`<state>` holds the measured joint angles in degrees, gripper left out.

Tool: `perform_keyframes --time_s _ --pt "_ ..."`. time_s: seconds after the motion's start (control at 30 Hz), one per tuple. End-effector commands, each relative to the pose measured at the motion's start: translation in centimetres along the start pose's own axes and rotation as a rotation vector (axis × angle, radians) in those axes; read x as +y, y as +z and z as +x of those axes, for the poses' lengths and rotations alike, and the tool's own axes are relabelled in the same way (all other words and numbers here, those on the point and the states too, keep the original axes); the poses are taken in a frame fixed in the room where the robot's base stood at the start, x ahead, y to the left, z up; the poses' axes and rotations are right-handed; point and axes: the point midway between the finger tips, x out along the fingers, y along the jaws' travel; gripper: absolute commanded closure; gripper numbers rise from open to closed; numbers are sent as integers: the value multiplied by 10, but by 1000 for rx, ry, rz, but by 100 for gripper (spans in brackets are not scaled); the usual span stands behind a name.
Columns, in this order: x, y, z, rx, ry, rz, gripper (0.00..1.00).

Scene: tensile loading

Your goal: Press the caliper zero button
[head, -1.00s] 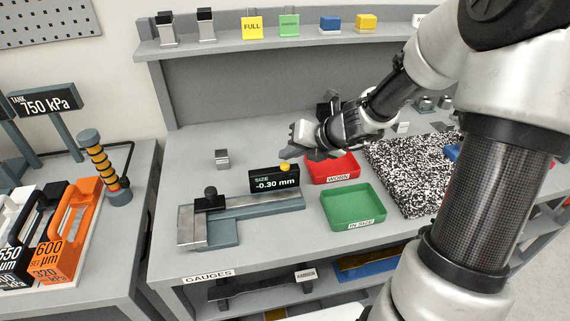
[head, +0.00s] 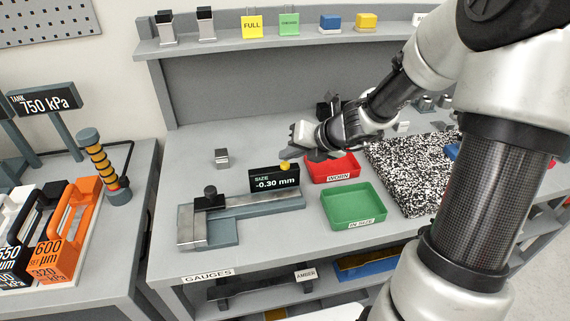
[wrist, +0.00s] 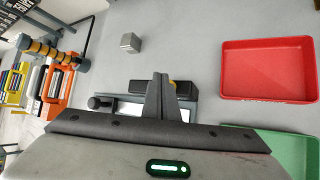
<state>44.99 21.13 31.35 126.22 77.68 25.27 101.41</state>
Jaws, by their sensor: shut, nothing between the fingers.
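The caliper (head: 235,212) lies on the grey bench, with a black display block (head: 272,181) reading "SIZE -0.30 mm". The yellow zero button (head: 285,166) sits on top of the display block near its right end. My gripper (head: 284,155) is shut and empty, with its tips at or just above the button. Whether they touch it I cannot tell.
A red tray (head: 331,173) marked "WORN" stands right of the display, and a green tray (head: 347,224) stands in front of it. A small metal block (head: 222,159) lies behind the caliper. A speckled black-and-white plate (head: 402,185) is further right.

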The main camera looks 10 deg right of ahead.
Motion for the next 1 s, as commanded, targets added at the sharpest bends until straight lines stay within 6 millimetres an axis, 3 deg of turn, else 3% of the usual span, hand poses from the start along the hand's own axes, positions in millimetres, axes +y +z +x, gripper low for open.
perform_keyframes --time_s 1.0 --pt "-5 -6 8 1 1 -1 100"
